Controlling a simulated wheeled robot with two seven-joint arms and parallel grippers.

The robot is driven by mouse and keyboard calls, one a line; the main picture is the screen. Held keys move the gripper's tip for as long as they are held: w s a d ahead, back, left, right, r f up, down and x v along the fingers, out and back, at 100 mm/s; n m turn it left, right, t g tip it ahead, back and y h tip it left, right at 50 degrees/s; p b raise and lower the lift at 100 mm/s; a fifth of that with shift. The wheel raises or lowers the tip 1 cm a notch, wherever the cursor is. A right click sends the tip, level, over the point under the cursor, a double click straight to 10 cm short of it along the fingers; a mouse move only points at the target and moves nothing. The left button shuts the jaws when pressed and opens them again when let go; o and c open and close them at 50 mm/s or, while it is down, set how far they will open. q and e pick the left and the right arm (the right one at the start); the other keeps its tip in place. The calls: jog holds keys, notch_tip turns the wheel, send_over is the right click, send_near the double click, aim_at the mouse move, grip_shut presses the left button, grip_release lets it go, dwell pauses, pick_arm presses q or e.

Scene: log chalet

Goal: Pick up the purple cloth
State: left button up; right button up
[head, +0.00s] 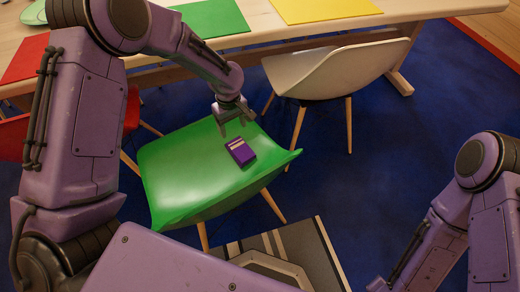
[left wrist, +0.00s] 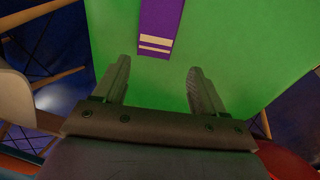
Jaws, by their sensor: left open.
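The purple cloth (head: 241,151) is a small folded block with pale stripes, lying on the seat of the green chair (head: 185,175). In the left wrist view the cloth (left wrist: 160,22) shows at the top, its striped end toward my gripper. My left gripper (head: 233,124) is open and empty, above the seat just behind the cloth in the head view. In the left wrist view its two fingers (left wrist: 155,88) point toward the seat, with the cloth beyond and between their lines, apart from them. My right arm shows at the right edge of the head view, but its gripper is not visible.
A pale table (head: 270,25) with red, green (head: 212,17) and yellow (head: 325,8) mats runs along the back. A white chair (head: 335,70) stands to the right of the green one, a red chair (head: 130,112) to the left. Blue carpet (head: 380,170) at right is clear.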

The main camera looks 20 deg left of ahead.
aim_at(237, 146)
pick_arm(q)
jog(key=o, duration=0.4)
jog(key=shift+w+d+f, duration=0.15)
jog(key=shift+d+f, duration=0.05)
jog(key=shift+d, duration=0.05)
notch_tip(237, 146, down, 10)
jog(key=shift+f+b, duration=0.2)
jog(key=shift+b, duration=1.05)
jog(key=shift+r, duration=0.1)
jog(key=shift+c, duration=0.6)
jog(key=c, duration=0.9)
